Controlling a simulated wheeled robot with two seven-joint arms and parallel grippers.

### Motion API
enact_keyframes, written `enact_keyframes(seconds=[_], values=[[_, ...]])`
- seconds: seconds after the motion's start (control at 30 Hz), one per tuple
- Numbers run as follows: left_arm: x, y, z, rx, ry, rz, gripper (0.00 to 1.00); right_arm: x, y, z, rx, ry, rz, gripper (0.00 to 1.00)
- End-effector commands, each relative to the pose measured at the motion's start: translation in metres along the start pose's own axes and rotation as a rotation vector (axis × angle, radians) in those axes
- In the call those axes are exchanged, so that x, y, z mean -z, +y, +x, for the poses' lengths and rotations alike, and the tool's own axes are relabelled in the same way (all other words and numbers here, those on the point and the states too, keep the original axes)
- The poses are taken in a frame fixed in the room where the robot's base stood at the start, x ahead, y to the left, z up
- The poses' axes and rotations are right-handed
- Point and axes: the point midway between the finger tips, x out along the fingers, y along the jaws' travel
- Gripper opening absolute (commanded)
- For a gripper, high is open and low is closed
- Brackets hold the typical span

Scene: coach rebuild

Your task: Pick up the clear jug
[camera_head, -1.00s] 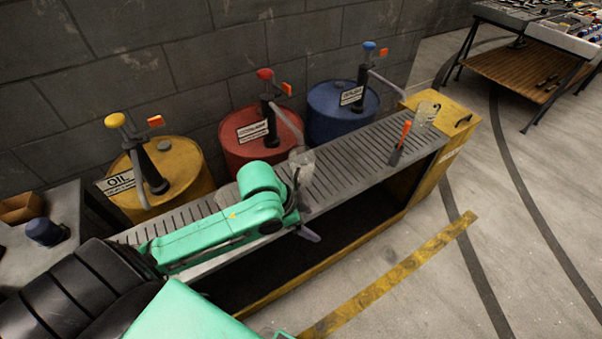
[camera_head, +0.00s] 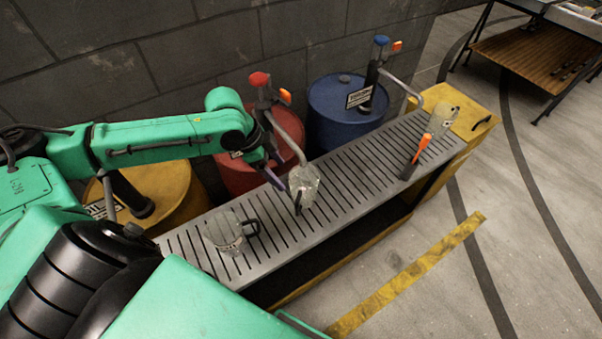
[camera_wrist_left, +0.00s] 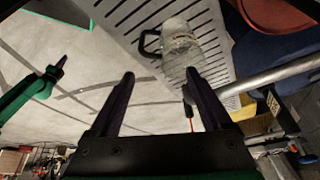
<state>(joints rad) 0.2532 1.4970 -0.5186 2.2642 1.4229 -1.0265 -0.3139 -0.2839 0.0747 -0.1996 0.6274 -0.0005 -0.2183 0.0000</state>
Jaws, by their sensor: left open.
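A clear jug (camera_head: 304,184) with a black handle stands on the slatted tray (camera_head: 362,182), under the spout of the red drum's pump. In the left wrist view, the jug (camera_wrist_left: 180,48) is just beyond the fingertips, its handle on the left. My left gripper (camera_head: 274,176) is open, just left of this jug, with nothing held. In the left wrist view, the left gripper (camera_wrist_left: 160,75) shows its fingers spread apart. A second clear jug (camera_head: 224,231) with a black handle stands nearer on the tray.
Yellow (camera_head: 172,188), red (camera_head: 236,172) and blue (camera_head: 335,105) drums stand behind the tray against the wall. An orange-handled tool (camera_head: 420,150) and a clear container (camera_head: 443,117) are at the tray's far end. Floor in front is clear.

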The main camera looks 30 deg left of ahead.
Motion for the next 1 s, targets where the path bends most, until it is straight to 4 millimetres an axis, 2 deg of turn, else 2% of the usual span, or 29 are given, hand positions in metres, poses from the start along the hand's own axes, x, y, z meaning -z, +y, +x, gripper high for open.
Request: enact_keyframes(seconds=[0.13, 0.3, 0.4, 0.57, 0.7, 0.8, 1.0], values=[[0.001, 0.002, 0.021, -0.006, 0.005, -0.003, 0.82, 0.007, -0.006, 0.002, 0.009, 0.010, 0.000, 0.00], [0.002, 0.001, 0.066, -0.006, 0.004, -0.003, 0.82, -0.024, -0.002, -0.001, 0.003, -0.038, -0.002, 0.00], [0.002, 0.000, 0.084, -0.002, 0.003, -0.002, 0.82, -0.035, 0.002, -0.002, -0.002, -0.057, -0.002, 0.00], [0.004, 0.001, 0.103, -0.003, 0.002, -0.001, 0.82, -0.026, 0.005, -0.006, -0.006, -0.043, -0.003, 0.00], [0.009, 0.000, 0.131, -0.003, 0.000, -0.001, 0.82, -0.009, 0.007, -0.009, -0.009, -0.015, -0.003, 0.00], [0.008, 0.000, 0.143, -0.001, 0.000, 0.001, 0.82, -0.008, 0.006, -0.009, -0.007, -0.014, -0.003, 0.00], [0.007, 0.000, 0.145, 0.000, -0.002, 0.002, 0.82, -0.012, 0.001, -0.009, -0.001, -0.020, 0.000, 0.00]])
